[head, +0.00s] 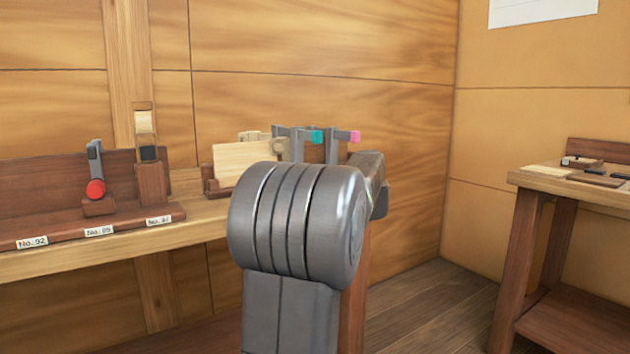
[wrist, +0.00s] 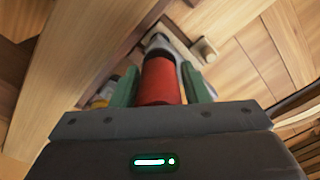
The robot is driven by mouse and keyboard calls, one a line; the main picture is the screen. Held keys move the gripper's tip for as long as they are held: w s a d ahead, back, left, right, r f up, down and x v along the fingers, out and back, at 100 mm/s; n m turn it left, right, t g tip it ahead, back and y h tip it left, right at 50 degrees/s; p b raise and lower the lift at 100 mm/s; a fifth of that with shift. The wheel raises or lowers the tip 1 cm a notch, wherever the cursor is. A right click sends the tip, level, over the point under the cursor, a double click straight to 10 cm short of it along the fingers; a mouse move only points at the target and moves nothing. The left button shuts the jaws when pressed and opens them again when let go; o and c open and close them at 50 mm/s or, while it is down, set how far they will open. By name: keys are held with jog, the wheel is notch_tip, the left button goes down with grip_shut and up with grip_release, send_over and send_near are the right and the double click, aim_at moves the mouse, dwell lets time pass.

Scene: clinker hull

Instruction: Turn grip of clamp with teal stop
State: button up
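The clamp with the teal stop (head: 317,137) stands on the wall bench in the head view, a grey bar clamp (head: 296,143) partly hidden behind my arm. In the wrist view my gripper (wrist: 160,78) has its two green fingers on either side of a red cylindrical grip (wrist: 162,82). The fingers look pressed against its sides, with no clear gap. A grey metal shaft (wrist: 158,43) runs on beyond the grip. The teal stop is not visible in the wrist view. My fingers are hidden behind my arm in the head view.
A clamp with a pink stop (head: 355,137) stands just right of the teal one. Another clamp with a red part (head: 95,188) stands at the left above numbered labels (head: 100,231). A light wooden board (head: 238,163) leans nearby. A side table (head: 560,187) is at right.

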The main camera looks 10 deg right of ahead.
jog(key=shift+o, duration=1.1)
jog(key=p+v, duration=0.2)
jog(key=v, duration=1.1)
jog(key=shift+s, duration=0.4)
jog(key=shift+d+p, duration=0.1)
jog(key=shift+p, duration=0.2)
